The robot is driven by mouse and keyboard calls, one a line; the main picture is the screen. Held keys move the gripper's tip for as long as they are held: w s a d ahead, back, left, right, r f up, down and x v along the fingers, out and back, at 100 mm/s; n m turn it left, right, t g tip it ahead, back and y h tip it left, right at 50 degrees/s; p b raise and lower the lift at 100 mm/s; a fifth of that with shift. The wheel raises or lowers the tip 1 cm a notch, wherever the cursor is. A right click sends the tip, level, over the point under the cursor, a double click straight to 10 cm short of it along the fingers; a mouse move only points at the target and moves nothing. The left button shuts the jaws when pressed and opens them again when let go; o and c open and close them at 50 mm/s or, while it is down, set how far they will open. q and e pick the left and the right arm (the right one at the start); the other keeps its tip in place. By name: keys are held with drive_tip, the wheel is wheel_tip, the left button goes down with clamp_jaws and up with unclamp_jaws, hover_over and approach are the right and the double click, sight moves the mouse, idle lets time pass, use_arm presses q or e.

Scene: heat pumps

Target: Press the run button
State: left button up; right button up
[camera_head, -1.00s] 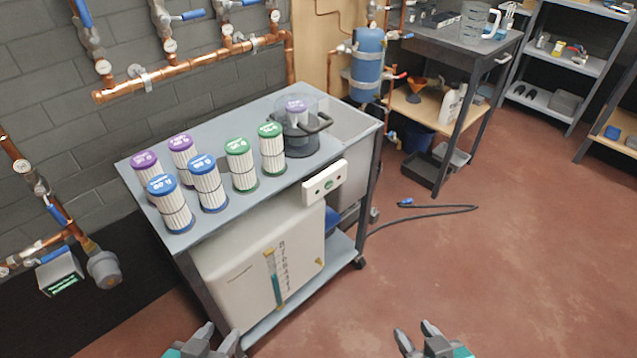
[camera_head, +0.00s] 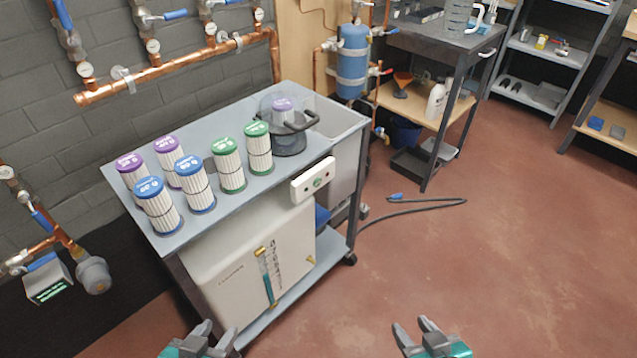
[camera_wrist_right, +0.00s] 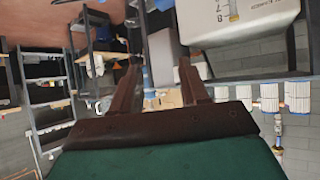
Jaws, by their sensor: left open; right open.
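A white control box (camera_head: 313,181) is fixed to the front edge of the grey cart. It carries a green round button (camera_head: 317,183) in the middle with a small red mark on each side; which one is the run button I cannot read. My left gripper (camera_head: 214,334) is open and empty at the bottom of the head view, in front of the cart. My right gripper (camera_head: 415,330) is open and empty over the floor, below and to the right of the box. In the right wrist view its two fingers (camera_wrist_right: 158,85) stand apart with nothing between them.
The cart top (camera_head: 215,133) holds several filter cartridges with purple, blue and green caps and a clear housing (camera_head: 283,125) with a black handle. A white tank (camera_head: 225,275) sits below. A hose (camera_head: 425,203) lies on the floor. The floor at the front right is clear.

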clamp_jaws()
idle(1.5)
